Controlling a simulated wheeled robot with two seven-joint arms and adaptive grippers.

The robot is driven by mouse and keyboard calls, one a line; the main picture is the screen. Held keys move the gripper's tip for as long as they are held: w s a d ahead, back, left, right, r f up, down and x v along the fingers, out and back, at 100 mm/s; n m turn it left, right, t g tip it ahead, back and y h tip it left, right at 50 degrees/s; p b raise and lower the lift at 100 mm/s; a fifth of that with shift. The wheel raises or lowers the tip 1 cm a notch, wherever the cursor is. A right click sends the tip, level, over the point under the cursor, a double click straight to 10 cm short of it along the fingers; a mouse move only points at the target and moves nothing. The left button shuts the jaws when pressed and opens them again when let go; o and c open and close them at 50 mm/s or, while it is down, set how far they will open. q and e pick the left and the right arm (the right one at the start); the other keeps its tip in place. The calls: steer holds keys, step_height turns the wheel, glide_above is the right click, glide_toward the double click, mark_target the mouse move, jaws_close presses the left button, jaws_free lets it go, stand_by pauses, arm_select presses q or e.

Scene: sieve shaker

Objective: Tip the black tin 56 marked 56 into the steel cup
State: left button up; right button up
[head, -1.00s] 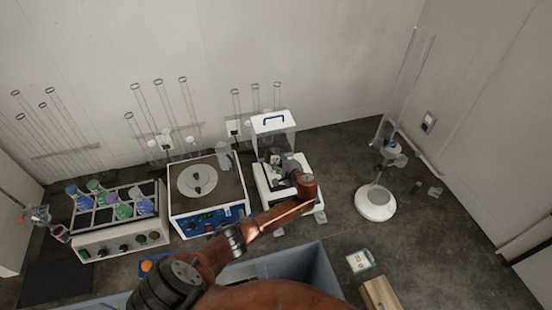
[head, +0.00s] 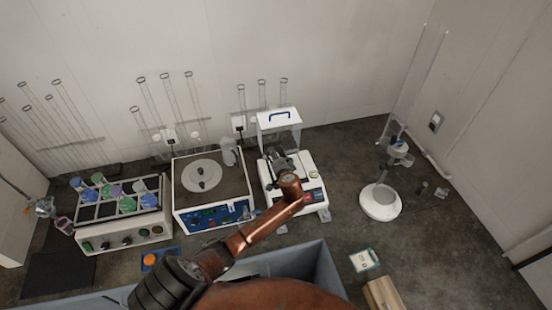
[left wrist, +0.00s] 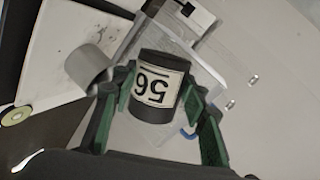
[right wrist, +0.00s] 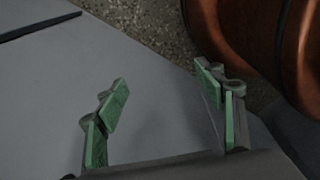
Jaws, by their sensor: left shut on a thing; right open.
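The black tin 56 (left wrist: 155,110) has a dark lid end and a pale label reading 56, upside down in the left wrist view. My left gripper (left wrist: 163,98) is shut on it, with green pads on both sides. In the head view the left gripper (head: 284,163) is at the clear-hooded white instrument; the tin cannot be made out there. A plain grey cylinder, seemingly the steel cup (left wrist: 88,66), is left of the tin in the left wrist view, apart from it. Its inside is hidden. My right gripper (right wrist: 165,105) is open and empty over a grey surface.
A shaker with a round plate (head: 202,176) and a flask rack (head: 108,205) stand left. A white round-based stand (head: 381,205) is right. Bare dark bench lies between.

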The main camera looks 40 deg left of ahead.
arm_select(q)
steer(key=n+b, duration=0.1)
steer(key=f+n+t+h+b, duration=0.1)
steer(key=b, duration=0.1)
steer(key=shift+s+a, duration=0.15)
steer(key=shift+s, duration=0.05)
steer(key=shift+n+t+b, duration=0.4)
steer(key=shift+n+b, duration=0.1)
steer(key=shift+b, duration=0.15)
steer(key=shift+r, duration=0.2)
steer(key=shift+f+b, duration=0.15)
steer(key=shift+b, duration=0.15)
steer(key=n+b, duration=0.1)
steer(key=b, duration=0.1)
steer(key=n+t+b, duration=0.1)
steer(key=b, duration=0.1)
steer(key=shift+w+d+f+t+h, duration=0.2)
steer(key=shift+f+t+h, duration=0.1)
steer(key=shift+f+h, duration=0.1)
steer(key=shift+w+n+b, duration=0.1)
steer(key=shift+n+b, duration=0.4)
steer(key=shift+b, duration=0.1)
steer(key=shift+r+t, duration=0.3)
